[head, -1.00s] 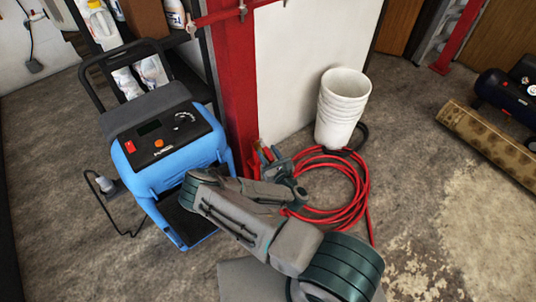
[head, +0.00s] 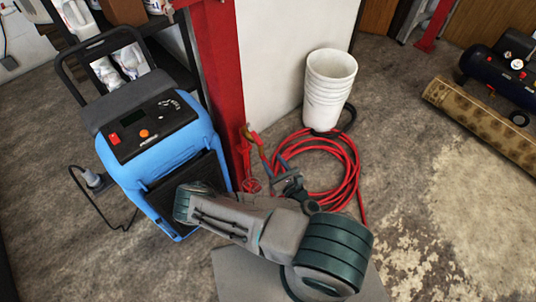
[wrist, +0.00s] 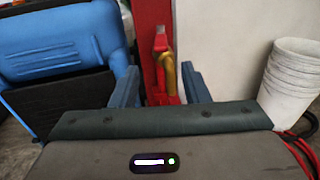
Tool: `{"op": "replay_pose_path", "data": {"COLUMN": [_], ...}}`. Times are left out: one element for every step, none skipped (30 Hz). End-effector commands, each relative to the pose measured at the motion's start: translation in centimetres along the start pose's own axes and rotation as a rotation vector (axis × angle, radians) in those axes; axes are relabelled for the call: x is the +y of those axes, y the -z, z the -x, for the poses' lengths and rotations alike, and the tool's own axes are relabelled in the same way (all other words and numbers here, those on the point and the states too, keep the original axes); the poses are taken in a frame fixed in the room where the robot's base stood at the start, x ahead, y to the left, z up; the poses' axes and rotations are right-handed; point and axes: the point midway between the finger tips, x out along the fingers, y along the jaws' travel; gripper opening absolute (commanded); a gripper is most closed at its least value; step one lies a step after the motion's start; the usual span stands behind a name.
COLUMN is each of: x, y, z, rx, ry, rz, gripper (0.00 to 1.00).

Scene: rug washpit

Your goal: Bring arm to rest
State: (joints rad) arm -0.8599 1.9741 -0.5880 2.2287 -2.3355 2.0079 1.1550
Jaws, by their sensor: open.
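My gripper (head: 279,168) is at the end of my folded arm, in the lower middle of the head view, close to the red post (head: 217,90). In the wrist view its two blue-grey fingers (wrist: 160,82) stand wide apart with nothing gripped. A red fitting with a brass-yellow part (wrist: 165,70) shows in the gap between them, in front of the post. It also shows in the head view (head: 250,136). How far the fingers are from it is hard to tell.
A blue machine (head: 160,150) with a black handle stands left of my arm. A coiled red hose (head: 350,175) and stacked white buckets (head: 330,88) are behind right. A rolled rug (head: 480,120) and dark compressor (head: 497,68) lie at far right. The floor at right is clear.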

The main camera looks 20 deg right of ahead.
Motion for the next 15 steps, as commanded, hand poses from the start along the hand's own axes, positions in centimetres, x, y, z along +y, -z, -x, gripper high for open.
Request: {"op": "replay_pose_path", "data": {"x": [0.02, 0.00, -0.01, -0.01, -0.01, -0.02, -0.02, -0.03, -0.03, -0.03, -0.04, -0.04, -0.04, -0.04, -0.04], "y": [0.04, 0.01, -0.03, -0.04, -0.04, -0.05, -0.06, -0.07, -0.07, -0.07, -0.07, -0.07, -0.07, -0.07, -0.07], "z": [0.40, 0.56, 0.72, 0.82, 0.90, 0.97, 1.00, 1.01, 1.02, 1.01, 1.01, 1.00, 1.00, 1.00, 0.99], "rx": [0.003, 0.002, 0.000, 0.000, 0.000, 0.000, 0.000, -0.001, -0.001, -0.001, -0.001, -0.001, -0.001, -0.001, -0.001], "ry": [-0.002, -0.001, -0.001, -0.001, -0.001, -0.001, -0.001, -0.001, -0.001, -0.001, -0.001, -0.001, 0.000, 0.000, 0.000], "rz": [0.001, 0.001, 0.001, 0.001, 0.001, 0.000, 0.000, 0.000, 0.000, 0.000, -0.001, -0.001, 0.000, 0.000, 0.000], "gripper": [0.42, 0.42, 0.42, 0.42, 0.42, 0.42, 0.42, 0.42, 0.42, 0.42, 0.42, 0.42, 0.42, 0.42, 0.42]}}
